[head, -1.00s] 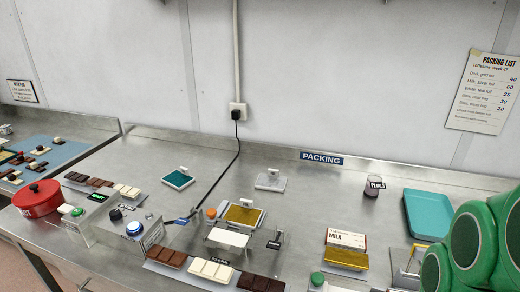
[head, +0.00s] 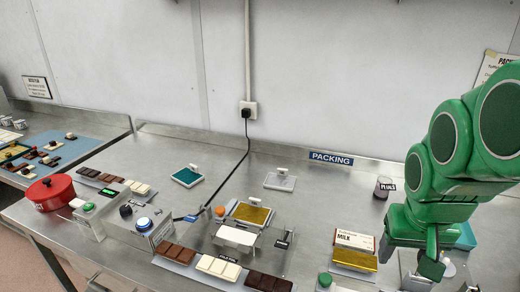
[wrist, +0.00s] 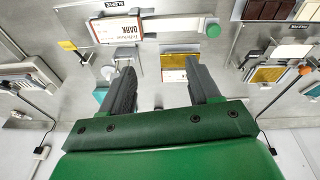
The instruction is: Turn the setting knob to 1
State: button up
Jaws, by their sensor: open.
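A black knob (head: 126,211) sits on a grey metal box at the left of the bench, beside a blue button (head: 143,224); it is small and its pointer and marks cannot be read. My gripper (head: 432,265) hangs over the right front of the bench, far to the right of the knob. In the wrist view its two dark fingers (wrist: 162,90) are wide apart with nothing between them. The knob does not show clearly in the wrist view.
A green button (head: 88,207) and lit display (head: 109,186) stand left of the knob, near a red pot (head: 50,192). Chocolate bars (head: 219,266) lie in front. A gold-topped stand (head: 251,214) and a milk box (head: 354,241) lie between the knob and my gripper.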

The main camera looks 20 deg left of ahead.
jog(key=w+a+r+t, duration=0.3)
jog(key=w+a+r, duration=0.35)
jog(key=w, duration=0.45)
jog(key=w+a+r+n, duration=0.1)
jog(key=w+a, duration=0.5)
jog(key=a, duration=0.5)
jog(key=w+a+r+n, duration=0.1)
jog(key=w+a+r, duration=0.1)
jog(key=w+a, duration=0.65)
jog(key=n+g+y, duration=0.2)
jog(key=n+y, duration=0.2)
jog(key=n, duration=0.2)
send_over(124, 208)
jog(key=s+d, duration=0.3)
notch_tip(124, 208, down, 19)
jog(key=shift+w+x, duration=0.2)
jog(key=shift+x, duration=3.6)
jog(key=shift+a+r, duration=0.1)
